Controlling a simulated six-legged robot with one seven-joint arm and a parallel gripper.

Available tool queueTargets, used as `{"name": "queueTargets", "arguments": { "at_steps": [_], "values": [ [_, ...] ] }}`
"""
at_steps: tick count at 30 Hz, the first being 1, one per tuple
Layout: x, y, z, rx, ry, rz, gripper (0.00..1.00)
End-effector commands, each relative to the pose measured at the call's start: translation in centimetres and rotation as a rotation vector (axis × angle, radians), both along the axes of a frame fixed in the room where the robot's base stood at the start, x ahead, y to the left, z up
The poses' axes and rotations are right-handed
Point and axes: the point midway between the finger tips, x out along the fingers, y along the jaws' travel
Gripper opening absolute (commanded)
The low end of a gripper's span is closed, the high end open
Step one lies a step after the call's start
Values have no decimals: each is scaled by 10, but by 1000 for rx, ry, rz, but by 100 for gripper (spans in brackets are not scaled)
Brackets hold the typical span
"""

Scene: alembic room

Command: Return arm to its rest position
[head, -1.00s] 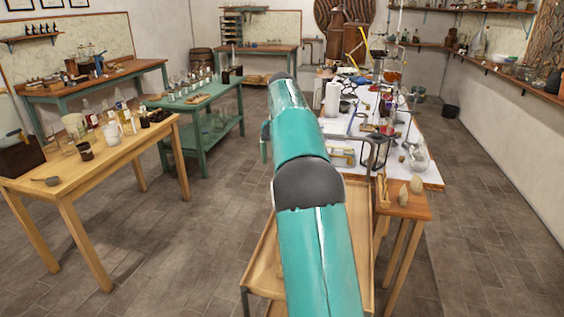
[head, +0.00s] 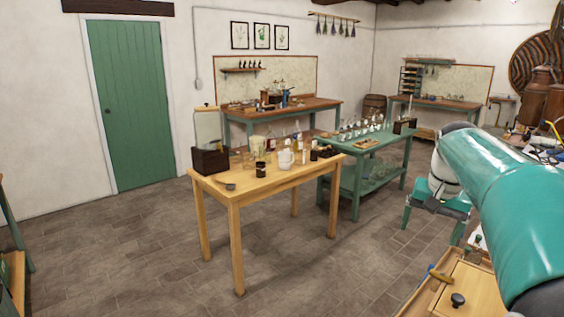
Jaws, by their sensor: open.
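My teal arm comes in from the lower right of the head view and reaches forward. Its white wrist shows past the arm's far end. My gripper (head: 432,226) hangs below the wrist, its two teal fingers spread apart with bare floor between them. It holds nothing. It appears just right of the green table (head: 352,188) and above a light wooden cart (head: 428,290). The arm hides much of what is on the right.
A light wooden table (head: 235,190) with jugs and jars stands in the middle. A teal-legged bench (head: 325,108) is behind it, and a green door (head: 133,100) is at the left. The cart carries a small wooden box (head: 468,288) with a dark knob.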

Motion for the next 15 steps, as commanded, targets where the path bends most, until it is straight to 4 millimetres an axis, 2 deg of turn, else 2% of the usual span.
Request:
{"name": "queueTargets", "arguments": {
  "at_steps": [1,8,15],
  "values": [
    [-15,16,4,-5,-21,32,85],
    [-78,74,0,-39,-103,169,85],
    [-149,124,-26,-85,-188,315,85]
  ]
}}
